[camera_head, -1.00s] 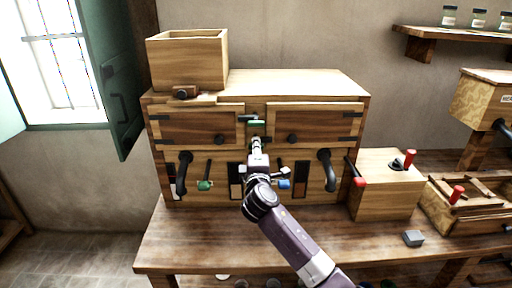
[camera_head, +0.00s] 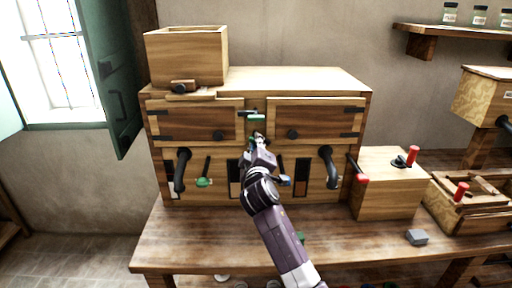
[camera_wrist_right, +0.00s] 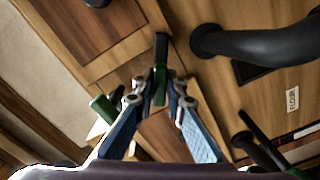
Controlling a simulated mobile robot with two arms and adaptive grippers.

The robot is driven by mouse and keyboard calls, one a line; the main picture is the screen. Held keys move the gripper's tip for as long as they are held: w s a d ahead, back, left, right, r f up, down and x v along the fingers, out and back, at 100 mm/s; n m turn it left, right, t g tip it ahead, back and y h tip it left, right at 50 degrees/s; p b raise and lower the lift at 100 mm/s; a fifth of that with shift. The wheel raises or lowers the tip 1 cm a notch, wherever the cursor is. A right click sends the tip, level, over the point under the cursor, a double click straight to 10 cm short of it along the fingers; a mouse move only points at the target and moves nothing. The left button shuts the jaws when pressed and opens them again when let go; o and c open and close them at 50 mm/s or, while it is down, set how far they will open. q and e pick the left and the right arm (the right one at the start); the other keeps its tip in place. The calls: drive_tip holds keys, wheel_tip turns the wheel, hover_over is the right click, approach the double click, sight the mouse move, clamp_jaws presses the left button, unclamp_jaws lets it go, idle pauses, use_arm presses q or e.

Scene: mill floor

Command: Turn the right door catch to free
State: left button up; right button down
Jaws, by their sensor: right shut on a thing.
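The wooden cabinet (camera_head: 330,84) stands on the bench with a left door (camera_head: 200,121) and a right door (camera_head: 314,119), both looking closed. A catch with a green grip (camera_head: 257,117) and black bar shows at the centre post between them. My right gripper (camera_head: 257,142) is just below it, at the cabinet front. In the right wrist view my right gripper (camera_wrist_right: 160,88) has its fingers around a green-gripped catch (camera_wrist_right: 160,84) with a black end. Another green grip (camera_wrist_right: 103,108) is beside the fingers. The head view hides which catch is held. My left gripper is out of view.
Black curved handles (camera_head: 182,170) (camera_head: 328,167) stick out from the lower cabinet front. A green-tipped lever (camera_head: 204,181) and a red-tipped lever (camera_head: 360,178) also stick out. A small wooden box (camera_head: 388,183) stands on the right. The bench front (camera_head: 190,243) is mostly clear.

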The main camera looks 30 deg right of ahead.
drive_tip(key=m, duration=0.2)
drive_tip(key=m+b, duration=0.1)
drive_tip(key=m, duration=0.1)
drive_tip(key=shift+f+m, duration=0.2)
drive_tip(key=shift+m, duration=0.1)
drive_tip(key=shift+m+b, duration=0.55)
drive_tip(key=shift+m, duration=0.85)
drive_tip(key=shift+r, duration=0.1)
drive_tip(key=c, duration=2)
unclamp_jaws()
drive_tip(key=v, duration=0.7)
drive_tip(key=shift+s+a, duration=0.2)
